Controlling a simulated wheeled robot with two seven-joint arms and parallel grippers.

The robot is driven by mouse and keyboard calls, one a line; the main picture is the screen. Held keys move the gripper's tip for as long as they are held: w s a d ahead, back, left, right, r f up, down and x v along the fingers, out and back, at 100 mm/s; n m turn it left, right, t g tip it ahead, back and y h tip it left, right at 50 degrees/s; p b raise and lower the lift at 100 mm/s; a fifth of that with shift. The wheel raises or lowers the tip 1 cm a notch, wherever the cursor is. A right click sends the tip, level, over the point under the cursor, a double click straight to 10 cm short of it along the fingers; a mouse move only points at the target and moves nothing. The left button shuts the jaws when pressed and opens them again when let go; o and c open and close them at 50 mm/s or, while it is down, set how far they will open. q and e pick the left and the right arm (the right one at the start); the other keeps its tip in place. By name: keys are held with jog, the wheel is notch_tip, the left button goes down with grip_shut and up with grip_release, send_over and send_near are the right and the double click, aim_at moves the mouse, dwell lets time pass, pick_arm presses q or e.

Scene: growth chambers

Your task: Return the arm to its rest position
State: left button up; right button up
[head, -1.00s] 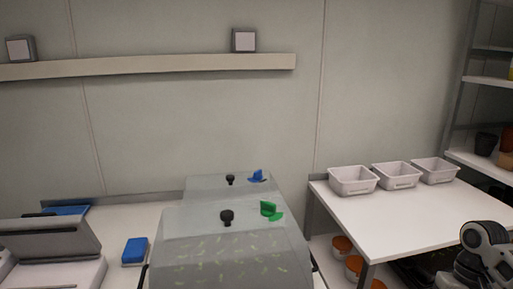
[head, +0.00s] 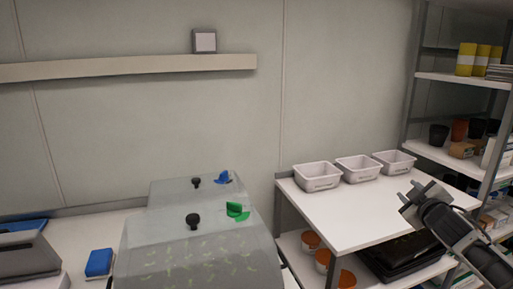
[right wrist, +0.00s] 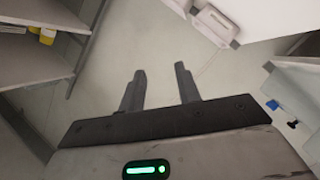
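My right gripper (head: 415,198) is raised over the right part of the white table (head: 345,222) in the head view, with its arm coming in from the lower right. In the right wrist view its two fingers (right wrist: 160,90) stand apart with nothing between them, so it is open and empty. My left gripper is not in view.
Several white bins, one at the left (head: 317,176), line the table's back. Two clear-lidded chambers (head: 190,250) with black knobs and a blue box (head: 99,262) are at the left. Orange-lidded tubs (head: 322,256) sit below the table.

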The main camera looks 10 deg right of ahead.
jog(key=s+a+f+g+y, duration=0.1)
jog(key=s+a+f+y, duration=0.3)
jog(key=a+f, duration=0.7)
jog(key=s+a+f+g+y, duration=0.2)
jog(key=s+a+f, duration=0.4)
jog(key=a+f, duration=0.5)
jog(key=s+a+f+m+g+y, duration=0.1)
jog(key=s+a+f+m+y, duration=0.2)
jog(key=s+a, duration=1.3)
jog(key=a, duration=0.2)
jog(key=shift+s+a+g, duration=0.25)
jog(key=shift+a+g, duration=0.15)
jog(key=shift+f, duration=0.15)
